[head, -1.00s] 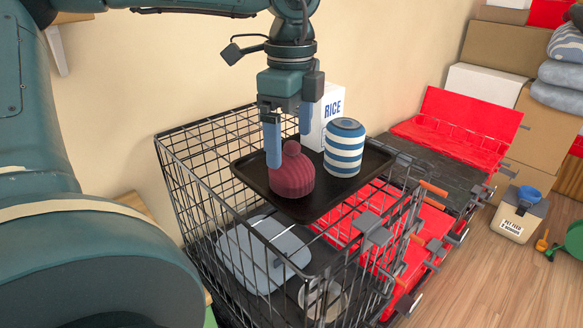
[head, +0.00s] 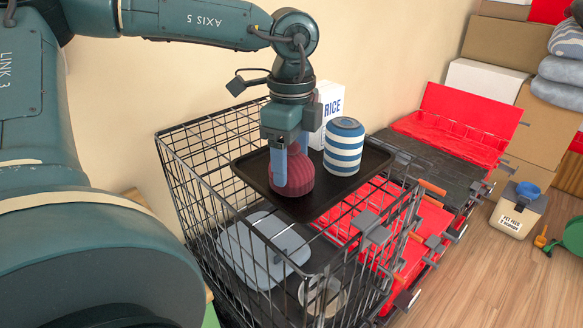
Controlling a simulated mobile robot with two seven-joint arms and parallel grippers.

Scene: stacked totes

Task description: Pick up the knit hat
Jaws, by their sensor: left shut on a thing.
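The knit hat (head: 297,181) is dark red and ribbed. It sits on the black tray (head: 317,209) that lies across the top of the wire crate. My left gripper (head: 290,180) points straight down over the hat, its blue fingers reaching down its sides. It is shut on the hat, and its body hides the hat's top. I see no gap between the hat and the tray. My right gripper is not in view.
A white rice box (head: 328,108) stands behind. The wire crate (head: 190,205) has open space inside, with a grey-blue lidded container (head: 262,250) at its bottom.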

